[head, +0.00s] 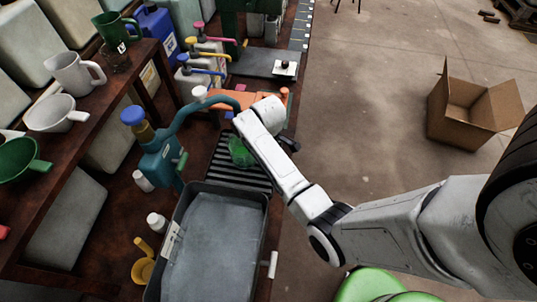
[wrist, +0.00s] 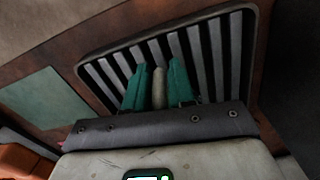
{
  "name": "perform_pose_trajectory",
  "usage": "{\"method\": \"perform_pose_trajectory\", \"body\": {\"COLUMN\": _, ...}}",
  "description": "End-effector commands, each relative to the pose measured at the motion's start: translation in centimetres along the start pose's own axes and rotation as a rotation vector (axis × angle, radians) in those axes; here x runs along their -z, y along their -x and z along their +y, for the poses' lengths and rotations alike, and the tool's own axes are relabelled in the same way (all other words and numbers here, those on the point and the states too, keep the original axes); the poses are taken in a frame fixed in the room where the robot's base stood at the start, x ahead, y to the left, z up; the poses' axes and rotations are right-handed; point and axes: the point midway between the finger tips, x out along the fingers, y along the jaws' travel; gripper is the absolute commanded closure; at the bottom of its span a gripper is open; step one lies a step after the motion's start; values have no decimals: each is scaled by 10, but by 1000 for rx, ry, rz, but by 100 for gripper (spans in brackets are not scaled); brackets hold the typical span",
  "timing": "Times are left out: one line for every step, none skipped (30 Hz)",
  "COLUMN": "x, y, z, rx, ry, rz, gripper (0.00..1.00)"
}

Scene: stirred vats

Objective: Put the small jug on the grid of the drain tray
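The drain tray (head: 228,174) lies on the bench, and its dark slatted grid fills the upper middle of the wrist view (wrist: 218,45). My gripper (wrist: 159,88) is over the grid, its two teal fingers pointing at the slats. A narrow beige piece with a rounded top (wrist: 158,90) shows between the fingers; whether it is gripped or part of a jug I cannot tell. In the head view my forearm hides much of the gripper, with green (head: 240,152) showing beside it. A grey jug (head: 75,74) and a green jug (head: 112,27) stand on the shelf. I cannot identify the small jug.
A grey basin (head: 215,245) stands directly in front of the drain tray. A teal pump with a blue cap (head: 160,155) and curved pipe is to the left. Pump bottles (head: 205,62) stand behind.

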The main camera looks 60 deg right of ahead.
Motion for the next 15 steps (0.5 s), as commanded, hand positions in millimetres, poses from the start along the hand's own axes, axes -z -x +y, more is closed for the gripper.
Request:
{"method": "perform_pose_trajectory", "body": {"x": 0, "y": 0, "z": 0, "rx": 0, "ry": 0, "rz": 0, "gripper": 71}}
{"method": "perform_pose_trajectory", "body": {"x": 0, "y": 0, "z": 0, "rx": 0, "ry": 0, "rz": 0, "gripper": 68}}
{"method": "perform_pose_trajectory", "body": {"x": 0, "y": 0, "z": 0, "rx": 0, "ry": 0, "rz": 0, "gripper": 64}}
{"method": "perform_pose_trajectory", "body": {"x": 0, "y": 0, "z": 0, "rx": 0, "ry": 0, "rz": 0, "gripper": 61}}
{"method": "perform_pose_trajectory", "body": {"x": 0, "y": 0, "z": 0, "rx": 0, "ry": 0, "rz": 0, "gripper": 58}}
{"method": "perform_pose_trajectory", "body": {"x": 0, "y": 0, "z": 0, "rx": 0, "ry": 0, "rz": 0, "gripper": 56}}
{"method": "perform_pose_trajectory", "body": {"x": 0, "y": 0, "z": 0, "rx": 0, "ry": 0, "rz": 0, "gripper": 56}}
{"method": "perform_pose_trajectory", "body": {"x": 0, "y": 0, "z": 0, "rx": 0, "ry": 0, "rz": 0, "gripper": 56}}
{"method": "perform_pose_trajectory", "body": {"x": 0, "y": 0, "z": 0, "rx": 0, "ry": 0, "rz": 0, "gripper": 56}}
{"method": "perform_pose_trajectory", "body": {"x": 0, "y": 0, "z": 0, "rx": 0, "ry": 0, "rz": 0, "gripper": 56}}
{"method": "perform_pose_trajectory", "body": {"x": 0, "y": 0, "z": 0, "rx": 0, "ry": 0, "rz": 0, "gripper": 56}}
{"method": "perform_pose_trajectory", "body": {"x": 0, "y": 1, "z": 0, "rx": 0, "ry": 0, "rz": 0, "gripper": 56}}
{"method": "perform_pose_trajectory", "body": {"x": 0, "y": 1, "z": 0, "rx": 0, "ry": 0, "rz": 0, "gripper": 56}}
{"method": "perform_pose_trajectory", "body": {"x": 0, "y": 3, "z": 0, "rx": 0, "ry": 0, "rz": 0, "gripper": 56}}
{"method": "perform_pose_trajectory", "body": {"x": 0, "y": 5, "z": 0, "rx": -1, "ry": 0, "rz": 1, "gripper": 56}}
